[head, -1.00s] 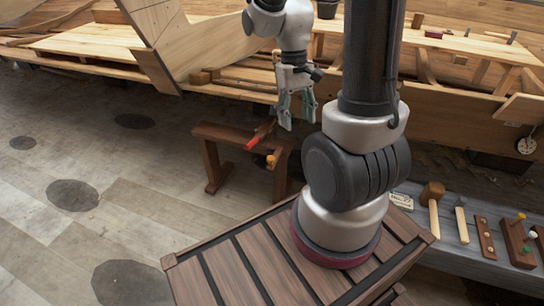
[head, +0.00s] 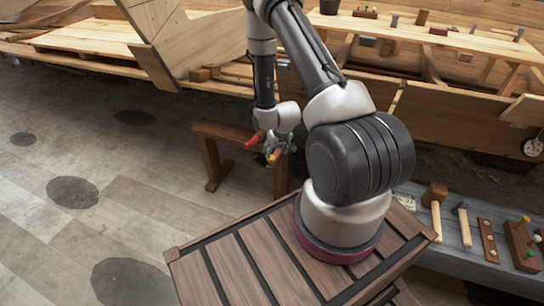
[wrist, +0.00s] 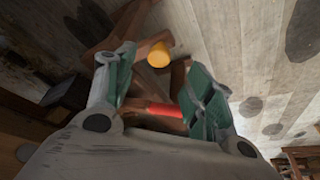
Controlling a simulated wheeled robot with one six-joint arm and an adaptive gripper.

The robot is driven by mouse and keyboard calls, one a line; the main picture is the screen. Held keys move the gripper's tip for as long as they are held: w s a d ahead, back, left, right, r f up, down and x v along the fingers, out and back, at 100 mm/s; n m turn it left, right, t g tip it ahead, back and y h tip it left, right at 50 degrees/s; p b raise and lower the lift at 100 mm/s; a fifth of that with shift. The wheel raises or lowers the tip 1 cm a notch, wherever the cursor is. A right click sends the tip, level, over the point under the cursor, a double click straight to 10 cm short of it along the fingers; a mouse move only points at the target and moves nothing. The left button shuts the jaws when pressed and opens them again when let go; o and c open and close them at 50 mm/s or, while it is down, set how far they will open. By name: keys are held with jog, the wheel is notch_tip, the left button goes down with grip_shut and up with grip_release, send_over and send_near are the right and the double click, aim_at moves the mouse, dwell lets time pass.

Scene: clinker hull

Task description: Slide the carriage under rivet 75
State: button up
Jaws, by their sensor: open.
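A low wooden bench or rail (head: 222,131) stands on the floor beside the hull. A red handle (head: 254,140) and an orange knob (head: 274,156) show at its right end; which part is the carriage I cannot tell. My gripper (head: 279,148) is low over that end, partly hiding it. In the wrist view my gripper (wrist: 162,72) has its two green-padded fingers apart. The red handle (wrist: 165,110) shows between them, not visibly gripped. The orange knob (wrist: 159,55) is just beyond the fingertips. I cannot make out rivet 75.
The planked hull (head: 212,45) is behind the bench. A grey shelf (head: 462,231) with a mallet (head: 435,198) and other tools is at the right. A timber workbench (head: 455,31) is at the back right. The floor at the left is open.

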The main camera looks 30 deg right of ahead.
aim_at(272, 158)
jog(key=x, duration=0.7)
jog(key=shift+w+f, duration=0.25)
jog(key=shift+w, duration=0.2)
grip_shut()
jog(key=w+a, duration=0.6)
jog(key=w, duration=0.2)
grip_release()
jog(key=shift+s, duration=0.1)
jog(key=v, duration=1.2)
